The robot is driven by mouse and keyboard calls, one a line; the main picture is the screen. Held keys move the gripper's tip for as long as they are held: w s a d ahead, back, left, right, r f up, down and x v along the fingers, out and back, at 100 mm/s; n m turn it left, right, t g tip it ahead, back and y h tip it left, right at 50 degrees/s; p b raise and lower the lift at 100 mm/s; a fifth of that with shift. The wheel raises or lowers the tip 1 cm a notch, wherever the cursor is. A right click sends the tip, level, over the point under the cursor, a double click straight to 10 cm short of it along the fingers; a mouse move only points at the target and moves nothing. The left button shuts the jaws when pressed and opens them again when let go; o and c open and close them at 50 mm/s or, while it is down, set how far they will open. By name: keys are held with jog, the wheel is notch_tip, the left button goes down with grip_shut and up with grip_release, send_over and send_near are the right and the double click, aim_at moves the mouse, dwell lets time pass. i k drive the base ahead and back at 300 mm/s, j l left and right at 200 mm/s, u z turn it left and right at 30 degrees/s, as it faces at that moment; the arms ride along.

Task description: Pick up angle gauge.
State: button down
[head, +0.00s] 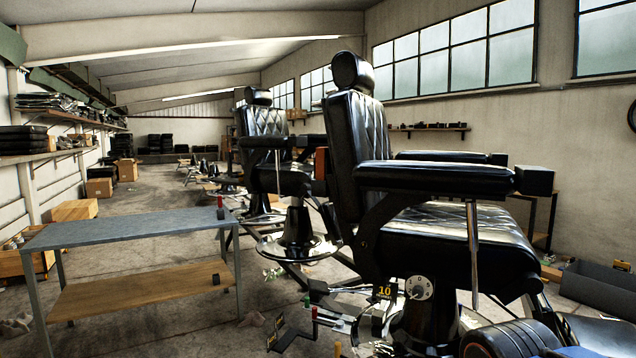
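A grey metal table (130,230) with a wooden lower shelf (145,291) stands at left; a small red-topped thing (220,207) is at its right edge. A second chair (265,150) stands behind. Metal parts crowd the near chair's base. A grey bin (600,287) is at right. Floor is open beyond the table.

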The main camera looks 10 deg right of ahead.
aim_at(322, 165)
jog(key=j+z, duration=0.2)
jog(key=j, duration=0.35)
jog(key=k+j+z, duration=0.2)
jog(key=j, duration=0.35)
jog(key=i+j+u, duration=0.3)
jog(key=i, duration=0.2)
jog(key=i+j+u, duration=0.3)
jog(key=i, duration=0.25)
jog(key=i+u, duration=0.35)
jog(key=i, duration=0.2)
jog(key=i+z, duration=0.15)
jog(key=i, duration=0.35)
jog(key=i+j+z, duration=0.1)
jog(key=i, duration=0.4)
jog(key=i+j+z, duration=0.15)
jog(key=i, duration=0.3)
jog(key=i+j+z, duration=0.15)
jog(key=z, duration=0.35)
jog(key=i+j+z, duration=0.25)
jog(key=z, duration=0.2)
jog(key=i+j+z, duration=0.3)
jog(key=z, duration=0.2)
